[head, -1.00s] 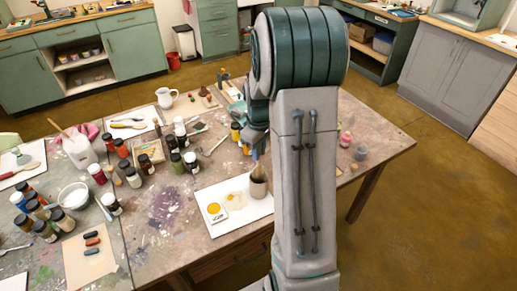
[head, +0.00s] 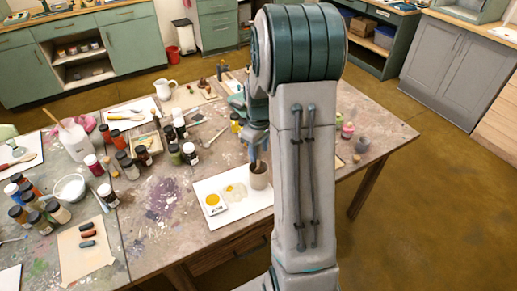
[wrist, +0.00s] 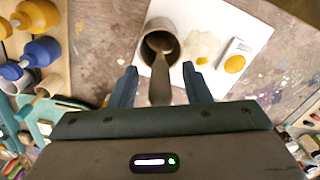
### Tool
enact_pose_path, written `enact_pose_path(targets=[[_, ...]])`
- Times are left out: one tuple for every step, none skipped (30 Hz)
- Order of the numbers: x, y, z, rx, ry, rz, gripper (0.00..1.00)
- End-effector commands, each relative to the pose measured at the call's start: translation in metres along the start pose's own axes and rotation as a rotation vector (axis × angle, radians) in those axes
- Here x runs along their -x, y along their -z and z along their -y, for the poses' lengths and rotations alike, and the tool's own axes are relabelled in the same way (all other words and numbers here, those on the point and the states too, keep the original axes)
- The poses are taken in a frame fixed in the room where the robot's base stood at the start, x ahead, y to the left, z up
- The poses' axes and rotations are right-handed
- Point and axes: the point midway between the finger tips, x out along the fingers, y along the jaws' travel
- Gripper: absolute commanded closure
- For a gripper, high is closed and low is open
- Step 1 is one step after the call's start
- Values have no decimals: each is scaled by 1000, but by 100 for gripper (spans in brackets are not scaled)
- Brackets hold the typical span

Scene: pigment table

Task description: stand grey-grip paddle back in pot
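A brown-grey pot (head: 259,179) stands on the white board at the front of the table. It also shows in the wrist view (wrist: 150,27). The grey-grip paddle (wrist: 160,85) has its lower end inside the pot, and its grip leans out over the rim toward the wrist camera. My gripper (wrist: 160,84) is open, with one blue finger on each side of the paddle's grip and a visible gap at both sides. In the head view, my gripper (head: 256,158) is just above the pot, partly hidden by my arm.
The white board (head: 228,216) also carries a yellow pigment dish (head: 212,200) and a pale smear. Several paint bottles (head: 180,155) crowd the table to the left. A pink bottle (head: 347,131) and a grey cup (head: 362,145) stand at right.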

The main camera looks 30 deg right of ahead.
Motion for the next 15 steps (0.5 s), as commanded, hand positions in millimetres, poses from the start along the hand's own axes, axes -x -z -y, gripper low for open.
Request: enact_pose_path(targets=[[0,0,0,0,0,0,57],[0,0,0,0,0,0,57],[0,0,0,0,0,0,57],[0,0,0,0,0,0,57],[0,0,0,0,0,0,57],[0,0,0,0,0,0,57],[0,0,0,0,0,0,57],[1,0,0,0,0,0,57],[3,0,0,0,-1,-1,57],[5,0,0,0,-1,-1,57],[8,0,0,0,-2,-2,57],[13,1,-1,0,-3,-3,57],[18,1,-1,0,-3,-3,57],[23,1,-1,0,-4,-4,57],[31,1,-1,0,-4,-5,57]])
